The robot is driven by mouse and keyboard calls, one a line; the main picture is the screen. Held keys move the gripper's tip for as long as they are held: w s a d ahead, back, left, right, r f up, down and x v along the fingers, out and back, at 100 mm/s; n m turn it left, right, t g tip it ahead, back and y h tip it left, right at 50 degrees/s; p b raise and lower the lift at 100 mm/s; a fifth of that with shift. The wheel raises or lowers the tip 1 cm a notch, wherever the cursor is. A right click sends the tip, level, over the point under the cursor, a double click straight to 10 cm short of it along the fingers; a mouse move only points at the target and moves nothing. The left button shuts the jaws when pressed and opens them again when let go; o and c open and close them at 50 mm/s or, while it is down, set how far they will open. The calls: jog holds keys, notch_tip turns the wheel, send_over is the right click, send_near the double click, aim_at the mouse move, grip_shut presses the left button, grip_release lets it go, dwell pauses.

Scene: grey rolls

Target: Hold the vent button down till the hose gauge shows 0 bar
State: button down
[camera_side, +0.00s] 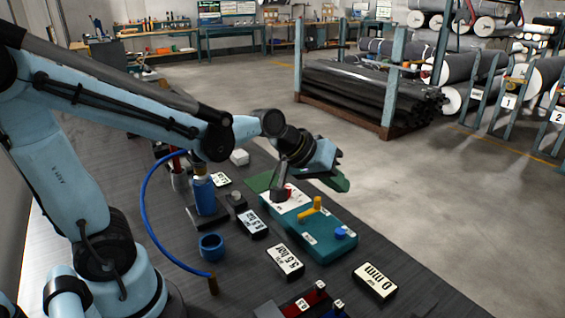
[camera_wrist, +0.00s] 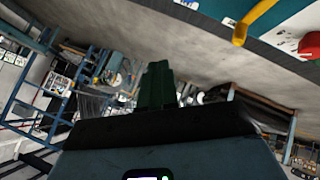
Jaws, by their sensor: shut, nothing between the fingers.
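A teal box (camera_side: 330,245) on the bench carries a white panel, a yellow lever (camera_side: 311,208) and a blue knob (camera_side: 341,233). A red button (camera_side: 289,188) shows partly behind a grey piece below my wrist; it also shows at the right edge of the wrist view (camera_wrist: 311,44). My gripper (camera_wrist: 158,68) is shut and empty, its dark green fingers off to the left of the button there. Contact with the button cannot be seen. Two displays seem to read 5.5 bar, one in front (camera_side: 286,260) and one farther back (camera_side: 252,223); their small labels are unreadable.
A blue hose (camera_side: 147,197) arcs over the bench left of the box. A blue cylinder (camera_side: 204,195) and blue ring (camera_side: 211,247) stand nearby. A 0 mm display (camera_side: 374,282) lies front right. Dark rolls (camera_side: 370,95) lie in a rack beyond open floor.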

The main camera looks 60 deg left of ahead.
aim_at(336, 231)
jog(key=shift+w+d+f+n, duration=0.15)
jog(key=shift+w+n, duration=0.15)
jog(key=shift+w, duration=0.3)
jog(key=shift+f, duration=4.35)
jog(key=shift+f, duration=0.1)
jog(key=shift+f, duration=0.35)
